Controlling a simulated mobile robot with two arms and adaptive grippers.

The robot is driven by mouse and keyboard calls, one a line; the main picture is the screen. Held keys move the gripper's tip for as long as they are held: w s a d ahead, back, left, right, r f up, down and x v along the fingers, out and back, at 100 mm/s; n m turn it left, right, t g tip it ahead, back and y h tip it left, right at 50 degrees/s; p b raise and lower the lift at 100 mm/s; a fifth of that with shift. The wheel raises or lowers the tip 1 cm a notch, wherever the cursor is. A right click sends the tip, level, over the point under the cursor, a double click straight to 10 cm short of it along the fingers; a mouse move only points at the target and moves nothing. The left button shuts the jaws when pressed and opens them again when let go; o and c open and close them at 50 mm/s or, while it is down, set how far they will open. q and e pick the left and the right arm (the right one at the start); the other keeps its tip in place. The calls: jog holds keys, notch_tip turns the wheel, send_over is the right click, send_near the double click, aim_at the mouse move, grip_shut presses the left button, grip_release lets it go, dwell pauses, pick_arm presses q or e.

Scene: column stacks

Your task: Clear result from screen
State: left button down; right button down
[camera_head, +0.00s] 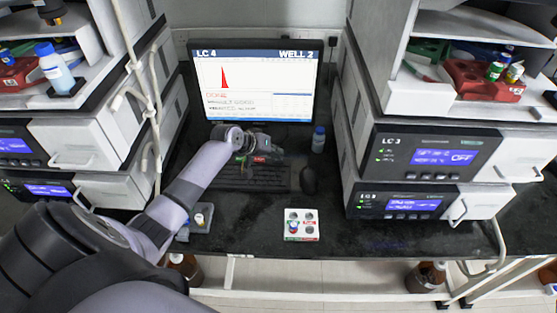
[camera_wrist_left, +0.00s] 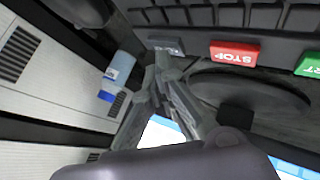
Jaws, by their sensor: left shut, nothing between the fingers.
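The screen (camera_head: 256,95) stands at the back of the bench. It reads LC 4 and WELL 2, with a red peak and the word DONE. The black keyboard (camera_head: 247,178) lies in front of it. In the left wrist view, a red STOP key (camera_wrist_left: 234,53), a green key (camera_wrist_left: 309,65) partly cut off and a grey-blue key (camera_wrist_left: 166,46) show along its edge. My left gripper (camera_head: 262,148) is over the back of the keyboard. It is shut and empty, its fingertips (camera_wrist_left: 163,62) close to the grey-blue key; contact cannot be told. My right gripper is out of view.
A mouse (camera_head: 308,180) lies right of the keyboard. A white vial tray (camera_head: 300,225) and a small grey holder (camera_head: 200,218) are at the front. Instrument stacks, including LC 3 (camera_head: 425,155), flank the bench on both sides.

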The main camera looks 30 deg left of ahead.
pick_arm(q)
jog(key=shift+f, duration=0.3)
dwell(0.4)
jog(key=shift+r+p, duration=0.85)
jog(key=shift+p, duration=0.05)
notch_tip(320, 180, up, 5)
jog(key=p, duration=0.5)
dwell(0.7)
